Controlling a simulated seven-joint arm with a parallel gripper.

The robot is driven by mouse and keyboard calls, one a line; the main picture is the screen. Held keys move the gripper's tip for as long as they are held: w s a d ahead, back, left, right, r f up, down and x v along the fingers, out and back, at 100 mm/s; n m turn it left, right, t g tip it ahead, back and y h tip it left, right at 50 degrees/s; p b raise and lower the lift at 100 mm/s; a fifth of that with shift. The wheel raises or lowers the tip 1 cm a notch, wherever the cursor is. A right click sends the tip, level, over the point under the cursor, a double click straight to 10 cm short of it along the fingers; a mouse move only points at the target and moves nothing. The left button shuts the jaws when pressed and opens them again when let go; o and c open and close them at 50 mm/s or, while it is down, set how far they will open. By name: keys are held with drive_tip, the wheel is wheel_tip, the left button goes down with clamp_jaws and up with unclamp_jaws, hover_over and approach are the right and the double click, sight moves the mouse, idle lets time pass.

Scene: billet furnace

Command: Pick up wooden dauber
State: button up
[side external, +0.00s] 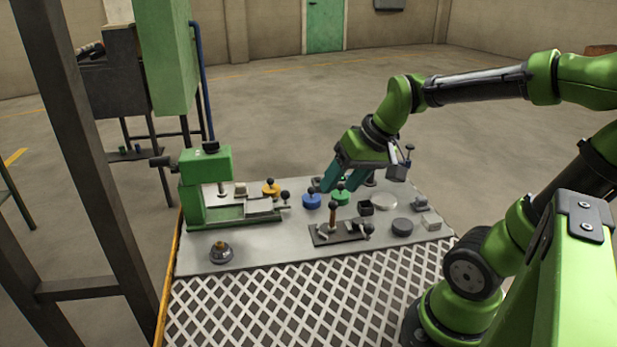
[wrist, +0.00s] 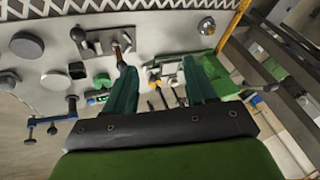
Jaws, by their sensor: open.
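A brown, wooden-looking handle with a dark knob (side external: 333,215) stands upright at a dark fixture plate (side external: 322,237) near the middle of the table. It is the only thing that looks like the wooden dauber, but I cannot tell whether it is separate from the fixture. It also shows as a brown stick in the wrist view (wrist: 121,58), close to the left finger. My gripper (side external: 338,187) has two teal fingers pointing down, open and apparently empty, above and behind the handle in the side view. In the wrist view my gripper (wrist: 160,68) is spread apart.
A green press-like machine (side external: 206,180) stands on the left. The front left has a dark knobbed piece (side external: 221,252).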

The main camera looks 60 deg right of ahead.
drive_tip(key=d+f+n+g, duration=0.1)
drive_tip(key=d+f+n, duration=0.3)
drive_tip(key=d, duration=0.7)
drive_tip(key=n, duration=0.5)
approach(332, 226)
drive_tip(key=x, duration=0.5)
drive_tip(key=w+x, duration=0.1)
drive_tip(key=x, duration=0.2)
drive_tip(key=shift+w+d+r, duration=0.1)
drive_tip(key=shift+d+r, duration=0.15)
drive_tip(key=shift+y, duration=0.3)
drive_tip(key=shift+c, duration=0.4)
drive_tip(key=c, duration=0.9)
